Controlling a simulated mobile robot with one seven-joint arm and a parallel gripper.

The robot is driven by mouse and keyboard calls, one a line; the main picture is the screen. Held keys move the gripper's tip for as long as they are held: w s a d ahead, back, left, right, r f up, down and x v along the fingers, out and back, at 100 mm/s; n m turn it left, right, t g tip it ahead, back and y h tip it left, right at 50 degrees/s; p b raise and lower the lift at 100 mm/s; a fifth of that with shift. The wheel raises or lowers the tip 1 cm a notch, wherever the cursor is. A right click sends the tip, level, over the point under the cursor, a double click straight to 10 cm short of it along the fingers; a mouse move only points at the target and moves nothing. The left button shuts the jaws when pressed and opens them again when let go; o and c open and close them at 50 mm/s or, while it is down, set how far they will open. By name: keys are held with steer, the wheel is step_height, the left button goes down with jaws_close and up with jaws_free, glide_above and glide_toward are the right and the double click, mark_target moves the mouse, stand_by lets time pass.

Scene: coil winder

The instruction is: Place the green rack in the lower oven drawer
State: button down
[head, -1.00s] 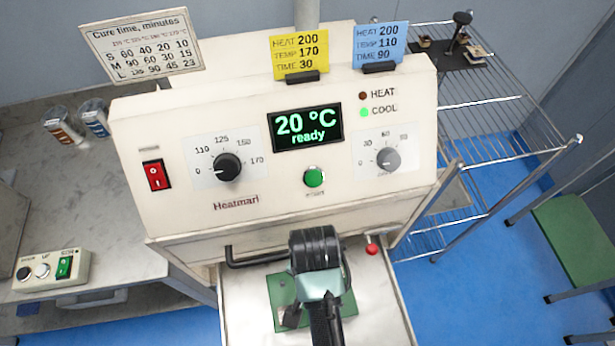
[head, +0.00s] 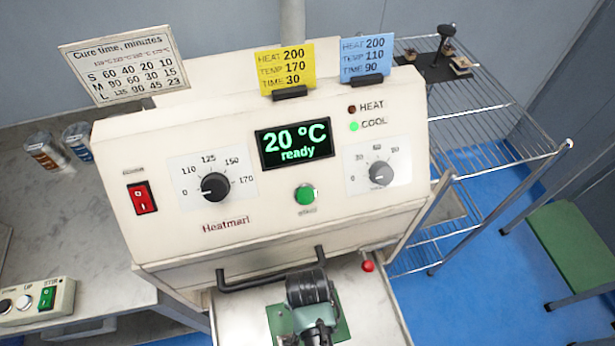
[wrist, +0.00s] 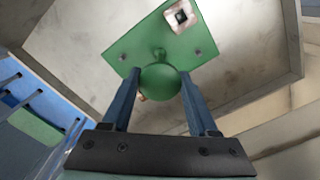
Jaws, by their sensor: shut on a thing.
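The green rack is a flat green plate (wrist: 128,48) with a round green knob (wrist: 160,84). My gripper (wrist: 161,76) is shut on the knob, one finger on each side, in the wrist view. The drawer walls surround the plate in the wrist view. I cannot tell whether the plate touches the drawer floor.
A black bar handle (head: 270,277) is close to my gripper, on the oven side. A red knob (head: 368,266) is to the right. A wire shelf (head: 480,130) and a green stool (head: 575,245) stand at the right. A switch box (head: 37,300) is on the left bench.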

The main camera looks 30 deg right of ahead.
steer(key=shift+f, duration=0.1)
steer(key=shift+c, duration=0.8)
jaws_free()
step_height(320, 180, up, 12)
steer(key=p, duration=0.1)
steer(key=shift+p, duration=0.3)
